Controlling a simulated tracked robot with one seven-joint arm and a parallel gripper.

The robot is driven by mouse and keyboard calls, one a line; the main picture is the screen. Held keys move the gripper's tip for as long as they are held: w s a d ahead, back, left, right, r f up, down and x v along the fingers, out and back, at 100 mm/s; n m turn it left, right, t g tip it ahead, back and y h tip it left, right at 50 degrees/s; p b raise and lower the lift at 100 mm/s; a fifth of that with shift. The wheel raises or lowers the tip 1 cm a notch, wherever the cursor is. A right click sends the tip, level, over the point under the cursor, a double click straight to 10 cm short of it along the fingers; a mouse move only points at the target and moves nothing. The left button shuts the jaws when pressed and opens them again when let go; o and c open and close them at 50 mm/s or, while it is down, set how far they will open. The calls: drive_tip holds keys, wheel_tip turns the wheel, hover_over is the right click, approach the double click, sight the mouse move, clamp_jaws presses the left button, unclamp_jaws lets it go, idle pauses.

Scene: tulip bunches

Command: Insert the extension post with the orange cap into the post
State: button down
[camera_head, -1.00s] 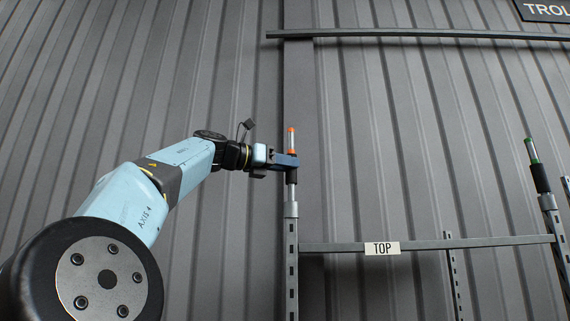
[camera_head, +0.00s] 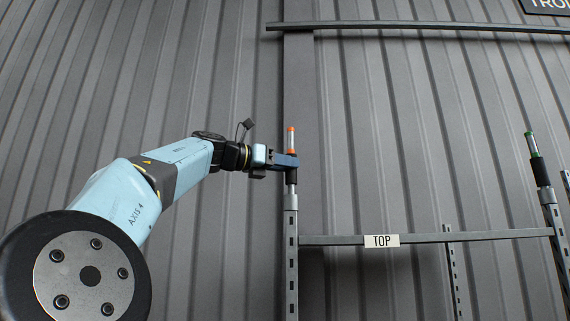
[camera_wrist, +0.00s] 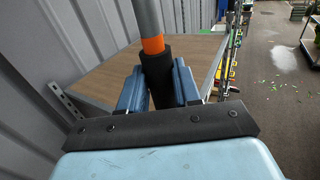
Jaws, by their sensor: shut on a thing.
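My gripper (camera_head: 291,162) is shut on the black sleeve of the extension post (camera_head: 291,140), a grey tube with an orange cap (camera_head: 291,129) at its top and an orange band just above the sleeve. It stands upright. The post (camera_head: 291,245) is a slotted grey upright directly below. The extension's bare lower end runs down into the collar at the post's top, with a short silver stretch showing between. In the wrist view, the blue fingers (camera_wrist: 159,88) clasp the black sleeve, below the orange band (camera_wrist: 152,44); the post top is hidden there.
A crossbar with a TOP label (camera_head: 382,241) runs right from the post. Another post with a green-capped extension (camera_head: 534,155) stands at the right. A ribbed grey wall (camera_head: 400,130) is behind. In the wrist view, a wooden shelf (camera_wrist: 105,75) lies below.

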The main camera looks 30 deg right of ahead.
drive_tip(key=shift+f, duration=0.75)
drive_tip(key=c, duration=0.7)
unclamp_jaws()
drive_tip(key=shift+r, duration=2.5)
drive_tip(key=shift+a, duration=0.1)
